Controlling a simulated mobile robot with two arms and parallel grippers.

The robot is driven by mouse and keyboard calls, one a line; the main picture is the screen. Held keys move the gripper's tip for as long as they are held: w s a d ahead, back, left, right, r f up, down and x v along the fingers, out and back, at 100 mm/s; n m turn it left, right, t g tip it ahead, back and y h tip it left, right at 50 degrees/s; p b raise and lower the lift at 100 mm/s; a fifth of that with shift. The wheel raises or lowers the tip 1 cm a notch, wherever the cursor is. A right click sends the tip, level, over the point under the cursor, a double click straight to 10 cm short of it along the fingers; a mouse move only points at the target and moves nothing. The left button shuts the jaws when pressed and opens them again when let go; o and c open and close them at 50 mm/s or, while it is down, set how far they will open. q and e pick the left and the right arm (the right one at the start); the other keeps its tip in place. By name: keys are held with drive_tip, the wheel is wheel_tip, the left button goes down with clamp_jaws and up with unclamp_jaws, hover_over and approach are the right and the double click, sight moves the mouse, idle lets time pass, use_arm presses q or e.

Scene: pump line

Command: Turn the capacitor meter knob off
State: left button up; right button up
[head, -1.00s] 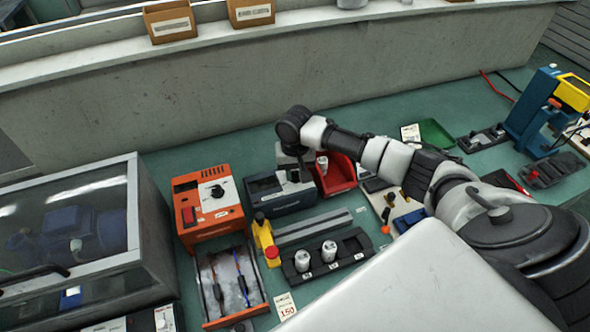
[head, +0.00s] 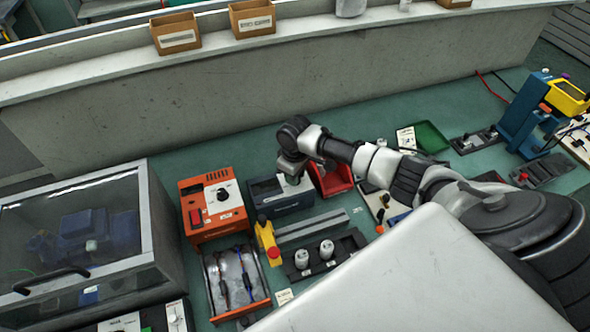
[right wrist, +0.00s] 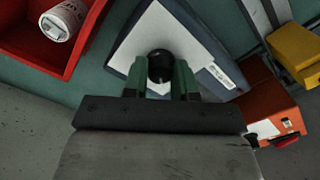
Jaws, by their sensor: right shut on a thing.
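The capacitor meter is a dark blue-grey box (head: 270,205) with a light top panel, in the middle of the bench between the orange unit and the red bin. In the right wrist view its pale panel (right wrist: 140,38) shows with a round black knob (right wrist: 160,66). My right gripper (right wrist: 160,82) is shut on this knob, one green-grey finger on each side. In the head view the right arm reaches over the meter from the right, and the wrist hides the knob. The knob's pointer and the panel's markings cannot be read. My left gripper is not in view.
An orange unit (head: 214,205) stands left of the meter. A red bin (head: 334,182), also in the right wrist view with a white capacitor (right wrist: 62,20), is close on its right. A yellow emergency-stop post (head: 266,240) and black capacitor rack (head: 350,245) are in front.

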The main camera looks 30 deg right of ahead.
drive_tip(key=n, duration=0.3)
drive_tip(key=shift+r+n+p, duration=0.1)
drive_tip(key=shift+n+p, duration=0.25)
drive_tip(key=shift+n, duration=1.95)
drive_tip(key=o, duration=0.9)
wheel_tip(320, 180, up, 11)
drive_tip(key=shift+f+b, duration=0.1)
drive_tip(key=shift+b, duration=0.7)
